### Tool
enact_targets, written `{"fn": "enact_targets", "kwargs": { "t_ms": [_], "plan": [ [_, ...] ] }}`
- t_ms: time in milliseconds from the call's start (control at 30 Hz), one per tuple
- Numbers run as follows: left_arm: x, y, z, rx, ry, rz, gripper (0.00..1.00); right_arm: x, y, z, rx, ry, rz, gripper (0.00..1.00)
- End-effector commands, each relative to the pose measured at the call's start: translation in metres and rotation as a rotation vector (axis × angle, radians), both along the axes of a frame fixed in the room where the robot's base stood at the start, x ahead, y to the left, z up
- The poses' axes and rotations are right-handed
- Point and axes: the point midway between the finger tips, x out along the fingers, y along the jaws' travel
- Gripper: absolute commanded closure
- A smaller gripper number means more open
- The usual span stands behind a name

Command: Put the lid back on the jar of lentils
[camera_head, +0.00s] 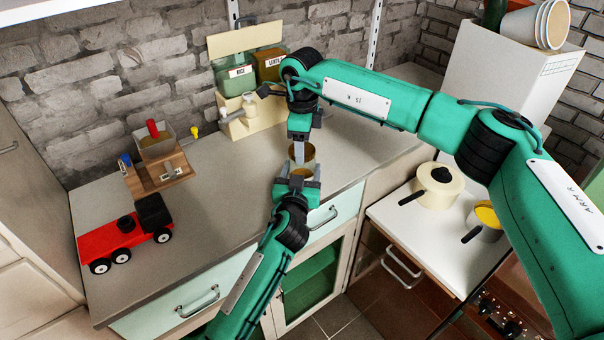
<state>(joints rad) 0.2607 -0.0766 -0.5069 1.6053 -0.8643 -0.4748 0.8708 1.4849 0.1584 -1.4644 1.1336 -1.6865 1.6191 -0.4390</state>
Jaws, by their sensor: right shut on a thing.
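A small round brown-gold thing (309,153) is above the counter's front edge, between my grippers. I cannot tell whether it is the jar, its lid or both. My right gripper (299,157) points down and is shut on it, its fingers partly hiding it. My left gripper (298,186) reaches up from below, with its fingers spread on either side just under the thing. I cannot tell whether they touch it. A brown container with a label reading like lentils (268,64) stands at the back wall, beside a green one labelled rice (236,80).
A red toy truck (122,237) and a wooden toy with a box (158,160) stand on the counter (215,215) at the left. A cream pot (440,188) is on the white surface at the right. My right arm crosses above the counter.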

Motion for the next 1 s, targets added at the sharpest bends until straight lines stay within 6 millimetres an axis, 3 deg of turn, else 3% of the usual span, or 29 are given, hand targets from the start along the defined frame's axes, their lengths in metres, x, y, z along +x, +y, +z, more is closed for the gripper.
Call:
{"fn": "enact_targets", "kwargs": {
  "t_ms": [100,133,233,267,533,667,1000],
  "plan": [
    [0.0,0.0,0.0,0.0,0.0,-0.001,1.0,0.0,0.0,0.0,0.001,-0.001,0.0,0.71],
    [0.0,0.0,0.0,0.0,0.0,-0.001,1.0,0.0,0.0,0.0,0.0,-0.001,0.0,0.4],
    [0.0,0.0,0.0,0.0,0.0,-0.001,1.0,0.0,0.0,0.0,0.0,-0.001,0.0,0.2],
    [0.0,0.0,0.0,0.0,0.0,-0.001,1.0,0.0,0.0,0.0,0.0,-0.001,0.0,0.19],
    [0.0,0.0,0.0,0.0,0.0,-0.001,1.0,0.0,0.0,0.001,0.0,-0.001,0.001,0.19],
    [0.0,0.0,0.0,0.0,0.0,-0.001,1.0,0.001,0.0,0.011,0.002,-0.002,0.001,0.19],
    [0.0,0.0,0.0,0.0,0.0,-0.001,1.0,0.001,0.0,0.08,0.0,-0.003,0.001,0.19]
  ]
}}
